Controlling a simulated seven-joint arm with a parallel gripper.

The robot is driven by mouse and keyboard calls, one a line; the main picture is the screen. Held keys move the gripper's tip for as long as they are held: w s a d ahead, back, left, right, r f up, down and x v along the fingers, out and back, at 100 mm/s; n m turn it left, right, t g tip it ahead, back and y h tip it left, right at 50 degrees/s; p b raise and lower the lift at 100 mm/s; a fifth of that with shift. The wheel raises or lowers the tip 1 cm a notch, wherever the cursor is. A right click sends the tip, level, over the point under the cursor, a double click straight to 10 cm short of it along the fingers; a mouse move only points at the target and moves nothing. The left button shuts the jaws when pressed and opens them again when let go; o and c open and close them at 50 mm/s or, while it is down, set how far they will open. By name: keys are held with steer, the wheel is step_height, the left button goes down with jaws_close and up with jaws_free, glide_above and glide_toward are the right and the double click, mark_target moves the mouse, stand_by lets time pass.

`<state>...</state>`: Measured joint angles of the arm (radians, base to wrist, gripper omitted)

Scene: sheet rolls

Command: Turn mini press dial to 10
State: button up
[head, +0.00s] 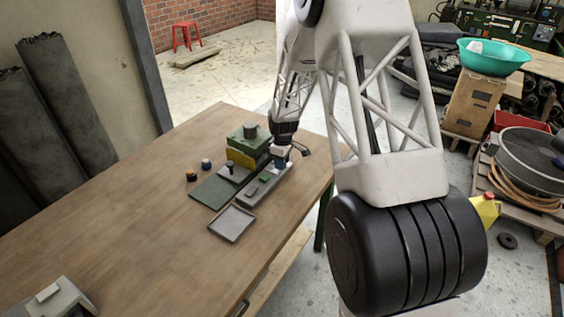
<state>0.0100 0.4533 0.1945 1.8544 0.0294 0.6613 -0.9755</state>
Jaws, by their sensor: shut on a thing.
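The mini press seems to be the long grey unit (262,188) with a green part on top, near the right edge of the wooden table; a taller green and yellow machine (247,146) stands right behind it. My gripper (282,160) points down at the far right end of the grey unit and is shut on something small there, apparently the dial. The fingers and the arm's end hide most of the dial. Its scale and number are too small to read. A bluish patch shows beside the fingers.
On the table (130,215) are a dark green mat (210,193), a shallow grey tray (232,224), a small grey block with a black knob (232,174) and two small dark-topped pieces (191,176). A grey device (48,303) sits at the near left. The table's middle left is clear.

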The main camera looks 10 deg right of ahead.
steer(key=shift+m, duration=0.5)
steer(key=m, duration=0.3)
steer(key=shift+m, duration=0.3)
steer(key=m, duration=0.4)
steer(key=shift+s+m, duration=0.1)
steer(key=shift+m, duration=0.2)
steer(key=m, duration=0.4)
steer(key=shift+d+f, duration=0.1)
steer(key=m, duration=0.4)
steer(key=shift+m+t, duration=0.3)
steer(key=shift+m, duration=0.1)
steer(key=o, duration=0.9)
